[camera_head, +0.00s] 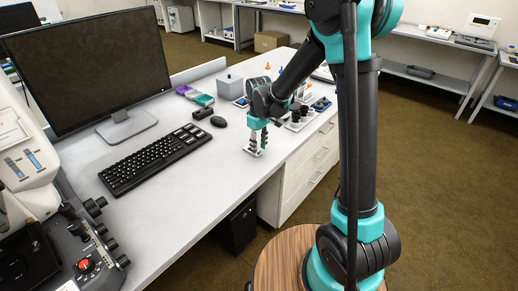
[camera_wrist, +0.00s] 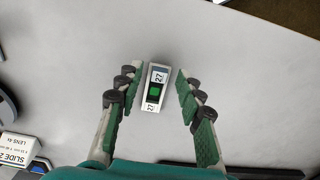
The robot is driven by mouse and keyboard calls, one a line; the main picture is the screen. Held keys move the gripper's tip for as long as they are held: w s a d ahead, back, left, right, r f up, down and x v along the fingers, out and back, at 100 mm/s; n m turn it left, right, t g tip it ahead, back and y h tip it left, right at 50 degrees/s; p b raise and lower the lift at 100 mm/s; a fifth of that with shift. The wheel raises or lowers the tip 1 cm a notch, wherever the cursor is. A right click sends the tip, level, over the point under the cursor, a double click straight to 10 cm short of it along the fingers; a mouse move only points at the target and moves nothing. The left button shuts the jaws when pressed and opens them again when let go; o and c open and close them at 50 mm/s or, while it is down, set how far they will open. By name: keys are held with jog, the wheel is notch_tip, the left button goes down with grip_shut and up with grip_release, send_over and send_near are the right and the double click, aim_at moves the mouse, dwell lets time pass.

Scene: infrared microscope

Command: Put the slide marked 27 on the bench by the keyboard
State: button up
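The slide marked 27 (camera_wrist: 154,87) is a small pale plate with a dark middle and a green square, with "27" at both ends. In the wrist view it lies on the bare bench (camera_wrist: 235,60), between my two green-padded fingers. My gripper (camera_wrist: 158,74) is open, with a gap showing on each side of the slide. In the head view my gripper (camera_head: 256,147) points down low over the bench, right of the keyboard (camera_head: 155,160). I cannot make out the slide clearly there.
A mouse (camera_head: 218,122) and small dark items lie between keyboard and gripper. A monitor (camera_head: 90,70) stands behind the keyboard. A grey box (camera_head: 230,86) and several small instruments stand farther back. A label card (camera_wrist: 17,148) shows in the wrist view. Bench in front of the keyboard is clear.

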aim_at(259, 151)
notch_tip(259, 151, up, 11)
jog(key=s+d+f+m+t, duration=0.2)
jog(key=s+d+f+m, duration=0.2)
jog(key=s+d, duration=0.5)
jog(key=s+d+f+m+t, duration=0.2)
jog(key=s+d+f+m, duration=0.3)
jog(key=s+d, duration=0.5)
jog(key=d+m, duration=0.1)
jog(key=d, duration=0.2)
jog(key=shift+s, duration=0.25)
jog(key=shift+d, duration=0.1)
